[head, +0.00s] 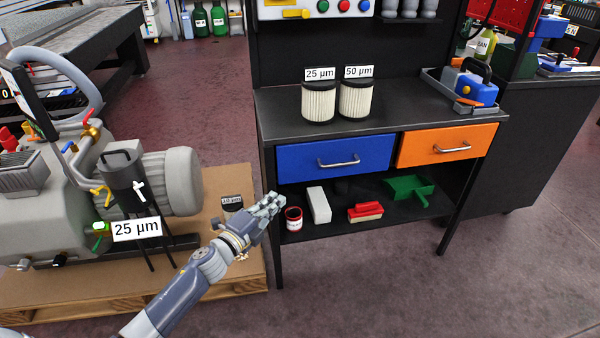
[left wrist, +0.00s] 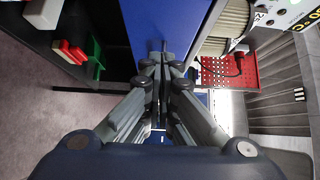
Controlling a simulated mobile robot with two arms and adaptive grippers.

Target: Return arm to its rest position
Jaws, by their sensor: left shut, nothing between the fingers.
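My left gripper (head: 272,204) is shut and empty in the head view. It hangs in the air in front of the workbench's lower left side, below the blue drawer (head: 335,158). In the left wrist view its fingers (left wrist: 160,75) are together, with the blue drawer front (left wrist: 165,25) beyond them. My left arm reaches in from the bottom left. My right gripper is not in view.
The vacuum pump (head: 60,200) stands on a wooden pallet (head: 100,300) at left, close to my arm. Two filters (head: 319,103) stand on the bench top (head: 420,110). The lower shelf holds a red can (head: 293,218), brush (head: 365,211) and green dustpan (head: 408,189). Floor at front right is clear.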

